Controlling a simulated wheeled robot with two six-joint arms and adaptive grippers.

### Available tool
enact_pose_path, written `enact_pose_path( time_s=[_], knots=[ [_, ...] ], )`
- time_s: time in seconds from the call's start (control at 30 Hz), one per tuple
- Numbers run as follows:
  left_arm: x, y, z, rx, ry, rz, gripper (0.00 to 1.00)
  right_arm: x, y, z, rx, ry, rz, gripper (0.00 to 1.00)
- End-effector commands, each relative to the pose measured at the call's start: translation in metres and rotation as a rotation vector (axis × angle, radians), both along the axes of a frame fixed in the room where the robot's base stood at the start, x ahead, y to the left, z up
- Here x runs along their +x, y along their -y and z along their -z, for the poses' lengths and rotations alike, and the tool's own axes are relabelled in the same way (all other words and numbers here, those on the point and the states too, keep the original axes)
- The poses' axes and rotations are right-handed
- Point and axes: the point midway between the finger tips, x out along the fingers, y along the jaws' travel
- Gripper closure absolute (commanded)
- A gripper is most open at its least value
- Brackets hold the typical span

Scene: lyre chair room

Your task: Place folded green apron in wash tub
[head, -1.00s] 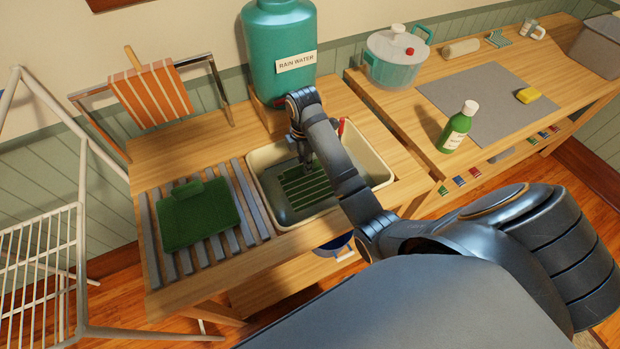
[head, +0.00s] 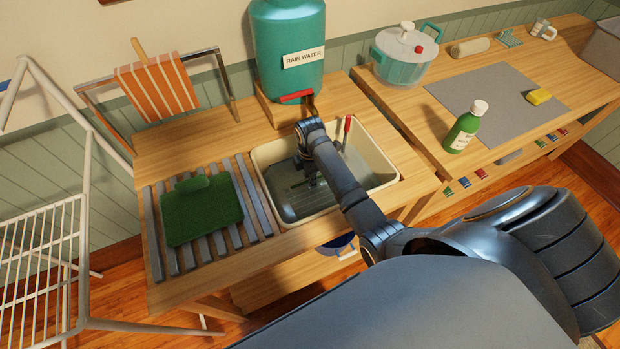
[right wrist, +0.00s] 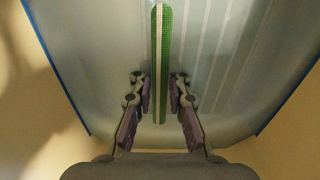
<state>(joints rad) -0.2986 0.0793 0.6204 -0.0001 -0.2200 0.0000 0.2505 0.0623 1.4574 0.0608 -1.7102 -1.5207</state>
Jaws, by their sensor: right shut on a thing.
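A folded green cloth (head: 202,215) with a small roll on top lies on the slatted rack left of the wash tub (head: 376,160). The tub is pale with clear water inside. My right gripper (head: 312,181) is down inside the tub. In the right wrist view my right gripper (right wrist: 160,95) is shut on a thin green piece (right wrist: 161,60) with a pale edge, seen edge-on over the ribbed tub floor. I cannot tell whether this piece is the apron; the head view hides it behind my arm. My left gripper is not in view.
A teal rain water tank (head: 288,30) with a red tap stands behind the tub. A white drying rack (head: 45,240) is at left. A green bottle (head: 465,128), a lidded pot (head: 403,65) and a yellow sponge (head: 538,97) stand on the right table.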

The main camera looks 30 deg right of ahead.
Motion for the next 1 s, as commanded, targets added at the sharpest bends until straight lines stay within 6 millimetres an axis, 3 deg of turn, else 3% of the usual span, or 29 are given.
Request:
enact_pose_path(
  time_s=[0.1,0.13,0.3,0.67,1.0],
  knots=[
    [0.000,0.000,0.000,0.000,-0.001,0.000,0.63,0.000,0.000,0.001,0.000,0.000,0.000,1.00],
    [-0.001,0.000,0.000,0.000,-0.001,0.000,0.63,0.000,0.000,0.001,0.000,-0.001,0.000,0.82],
    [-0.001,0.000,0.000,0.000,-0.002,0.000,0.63,0.000,0.000,0.001,0.000,0.000,0.000,0.61],
    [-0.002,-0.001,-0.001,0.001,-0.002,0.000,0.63,0.001,0.000,-0.007,0.000,0.003,0.000,0.61],
    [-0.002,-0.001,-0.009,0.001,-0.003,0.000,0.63,0.002,0.000,-0.084,0.001,0.005,0.000,0.61]
  ],
)
